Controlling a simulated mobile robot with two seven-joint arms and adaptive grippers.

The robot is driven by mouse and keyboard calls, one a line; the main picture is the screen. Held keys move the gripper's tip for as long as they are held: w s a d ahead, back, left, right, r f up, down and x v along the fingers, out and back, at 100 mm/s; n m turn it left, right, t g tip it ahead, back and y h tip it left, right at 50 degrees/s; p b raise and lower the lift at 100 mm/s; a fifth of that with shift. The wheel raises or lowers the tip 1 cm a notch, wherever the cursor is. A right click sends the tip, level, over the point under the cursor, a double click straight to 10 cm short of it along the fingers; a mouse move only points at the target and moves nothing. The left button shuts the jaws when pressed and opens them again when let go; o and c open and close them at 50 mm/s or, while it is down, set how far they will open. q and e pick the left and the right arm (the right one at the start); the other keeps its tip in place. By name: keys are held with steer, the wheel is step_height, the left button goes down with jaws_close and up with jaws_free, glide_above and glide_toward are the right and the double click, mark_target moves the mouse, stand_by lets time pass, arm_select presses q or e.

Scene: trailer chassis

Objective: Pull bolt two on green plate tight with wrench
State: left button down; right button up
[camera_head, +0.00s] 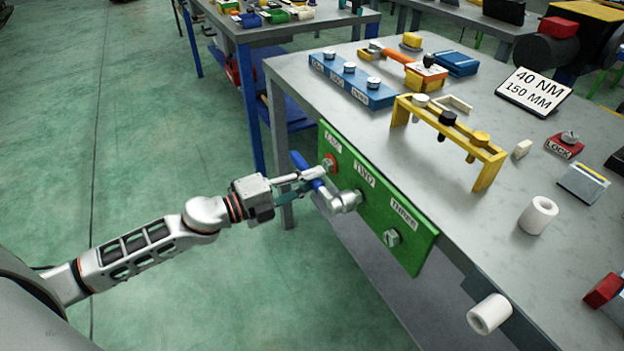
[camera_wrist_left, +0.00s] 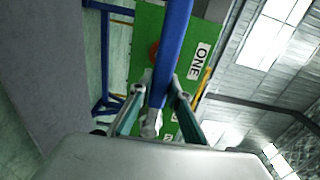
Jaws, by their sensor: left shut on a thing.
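The green plate (camera_head: 415,252) hangs on the table's front side, with labels ONE, TWO and THREE. My left gripper (camera_head: 312,183) is shut on the blue handle of the wrench (camera_head: 302,164), in front of the plate. The wrench's grey head (camera_head: 343,203) is at bolt two, below the TWO label (camera_head: 364,174), and mostly hides that bolt. I cannot tell whether it is fully seated. Bolt one (camera_head: 330,162) has a red ring, and bolt three (camera_head: 391,238) is bare. In the left wrist view the blue handle (camera_wrist_left: 173,45) runs between the fingers, with the plate (camera_wrist_left: 148,28) behind.
On the grey tabletop stand a blue block with bolts (camera_head: 352,82), a yellow rack (camera_head: 487,151), an orange-handled tool (camera_head: 398,56) and a sign reading 40 NM, 150 MM (camera_head: 533,92). White cylinders (camera_head: 538,215) are at the right. The floor left of the table is clear.

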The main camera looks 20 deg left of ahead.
arm_select(q)
steer(key=shift+r, duration=0.15)
arm_select(e)
steer(key=shift+w+r, duration=0.3)
steer(key=shift+r, duration=0.15)
steer(key=shift+s+a, duration=0.1)
steer(key=shift+s, duration=0.1)
arm_select(q)
steer(key=shift+p, duration=0.5)
arm_select(e)
steer(key=shift+w+r+t, duration=0.3)
steer(key=shift+w+r, duration=0.2)
steer(key=shift+r, duration=0.05)
stand_by(0.3)
arm_select(q)
steer(key=shift+w, duration=0.1)
arm_select(e)
steer(key=shift+s+f, duration=0.1)
steer(key=shift+s, duration=0.1)
arm_select(q)
steer(key=shift+w+d, duration=0.5)
steer(key=shift+w, duration=0.05)
arm_select(e)
steer(key=shift+w+r, duration=0.45)
steer(key=shift+r, duration=0.1)
steer(key=shift+s, duration=0.15)
stand_by(0.4)
